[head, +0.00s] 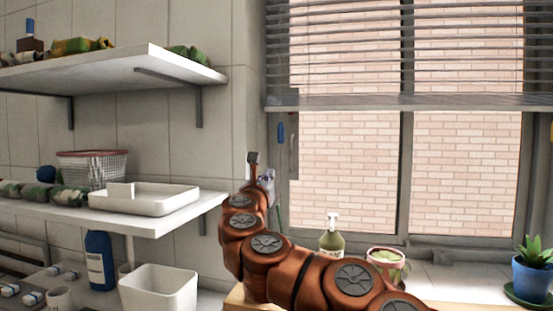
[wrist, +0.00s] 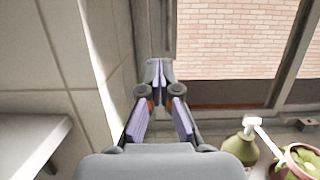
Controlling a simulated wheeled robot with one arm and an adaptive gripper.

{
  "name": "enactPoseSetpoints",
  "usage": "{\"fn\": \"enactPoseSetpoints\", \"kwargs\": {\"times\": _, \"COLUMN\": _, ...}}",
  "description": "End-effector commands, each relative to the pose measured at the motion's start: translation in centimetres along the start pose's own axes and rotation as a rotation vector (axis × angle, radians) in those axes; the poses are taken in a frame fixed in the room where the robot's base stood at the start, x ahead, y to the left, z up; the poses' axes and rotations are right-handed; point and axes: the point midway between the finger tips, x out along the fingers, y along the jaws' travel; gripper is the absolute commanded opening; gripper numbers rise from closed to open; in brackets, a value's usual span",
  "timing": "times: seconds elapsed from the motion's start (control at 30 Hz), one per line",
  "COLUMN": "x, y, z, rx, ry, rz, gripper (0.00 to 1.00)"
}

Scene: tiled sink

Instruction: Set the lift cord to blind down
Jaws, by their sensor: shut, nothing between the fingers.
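The window blind (head: 400,55) has grey slats and hangs over the upper part of the window, its bottom rail about level with the blue cord end's top. The lift cord shows as a small blue pull (head: 281,132) hanging just below the rail's left end. My gripper (head: 267,176) is below and slightly left of the blue pull in the head view, apart from it in the picture. In the wrist view my gripper (wrist: 158,72) has its fingertips together with nothing between them. I cannot make out the cord in the wrist view.
A wall shelf (head: 150,219) with a white tray (head: 145,198) and basket is left of my arm; its edge (wrist: 30,140) shows in the wrist view. A green soap bottle (head: 331,241) and potted plant (head: 387,262) stand on the sill. A window handle (head: 294,153) is right of the pull.

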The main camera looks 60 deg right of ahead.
Motion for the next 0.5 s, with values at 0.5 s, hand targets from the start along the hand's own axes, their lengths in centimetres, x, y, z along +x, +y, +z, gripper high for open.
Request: {"fn": "enactPoseSetpoints", "kwargs": {"times": 0.5, "x": 5.4, "y": -0.4, "z": 0.0, "rx": 0.002, "ry": 0.004, "rz": -0.014, "gripper": 0.00}}
